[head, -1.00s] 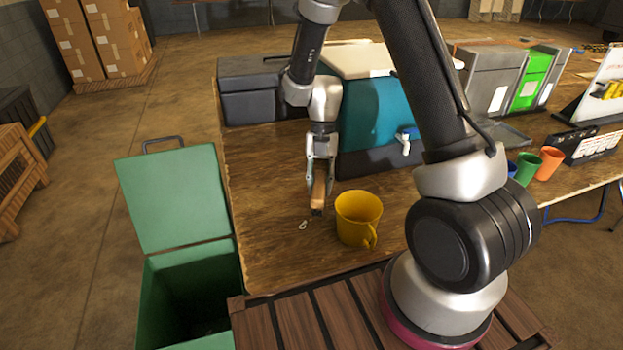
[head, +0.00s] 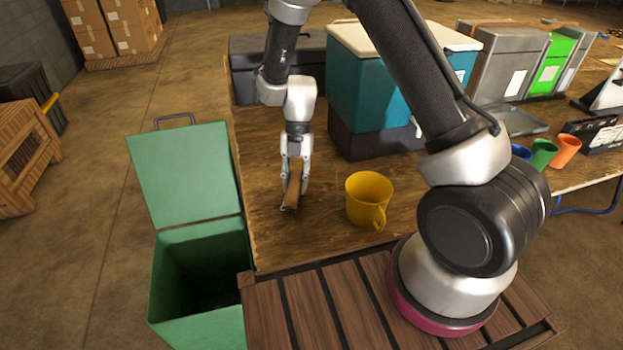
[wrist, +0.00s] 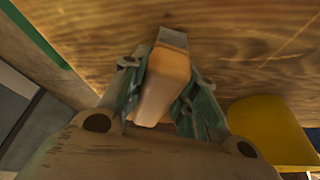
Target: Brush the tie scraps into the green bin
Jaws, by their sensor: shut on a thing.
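My gripper (head: 294,178) is shut on a brush (head: 291,193) with a tan wooden handle, low over the wooden table left of the yellow mug. In the wrist view the handle (wrist: 163,85) lies between the fingers, with a grey end (wrist: 172,38) pointing at the tabletop. I cannot tell whether its bristles touch the table. The green bin (head: 195,325) stands at the table's left edge with its lid (head: 180,180) open; its inside is dark. I cannot make out any tie scraps now; they may be hidden by the brush or gripper.
The yellow mug (head: 367,205) stands right of the brush. A teal cooler (head: 370,85) and a dark case (head: 250,75) stand behind. The table (head: 255,190) is clear between brush and bin. Several coloured cups stand far right.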

